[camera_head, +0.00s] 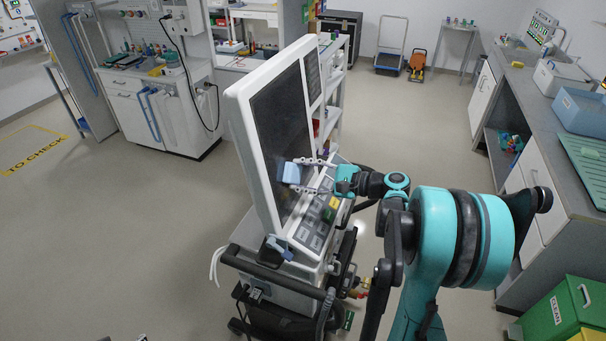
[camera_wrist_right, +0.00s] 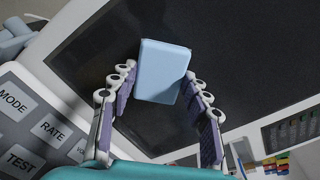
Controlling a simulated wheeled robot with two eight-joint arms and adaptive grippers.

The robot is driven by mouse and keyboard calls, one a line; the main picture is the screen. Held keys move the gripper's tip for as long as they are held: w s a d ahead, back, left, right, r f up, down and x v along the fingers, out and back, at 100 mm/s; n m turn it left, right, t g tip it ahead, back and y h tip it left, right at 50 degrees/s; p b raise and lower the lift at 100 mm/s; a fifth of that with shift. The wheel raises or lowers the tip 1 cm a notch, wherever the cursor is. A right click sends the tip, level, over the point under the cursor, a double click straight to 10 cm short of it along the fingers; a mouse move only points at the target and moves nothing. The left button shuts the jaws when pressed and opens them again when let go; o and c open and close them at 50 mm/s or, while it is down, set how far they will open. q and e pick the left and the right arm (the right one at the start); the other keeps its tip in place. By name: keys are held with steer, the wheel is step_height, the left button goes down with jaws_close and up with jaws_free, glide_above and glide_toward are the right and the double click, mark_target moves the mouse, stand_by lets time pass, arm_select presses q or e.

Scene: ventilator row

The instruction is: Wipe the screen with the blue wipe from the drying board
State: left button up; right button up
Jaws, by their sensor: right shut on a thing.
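The ventilator's dark screen (camera_head: 279,117) sits in a tilted white frame in the middle of the head view. It fills much of the right wrist view (camera_wrist_right: 240,60). My right gripper (camera_head: 303,174) is shut on the light blue wipe (camera_wrist_right: 163,72), a small block held between its fingertips. The wipe (camera_head: 291,172) is in front of the lower part of the screen; I cannot tell whether it touches the glass. The drying board (camera_head: 585,165) seems to be the green ribbed board on the right counter, with no wipe visible on its shown part. My left gripper is not in view.
The key panel (camera_head: 312,222) with MODE, RATE and TEST keys lies below the screen. A dark handle rail (camera_head: 275,271) runs along the cart's front. Blue bins (camera_head: 580,110) stand on the right counter, a green CLEAN bin (camera_head: 560,312) below.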

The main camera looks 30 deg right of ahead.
steer(key=shift+v, duration=2.95)
steer(key=shift+v, duration=1.45)
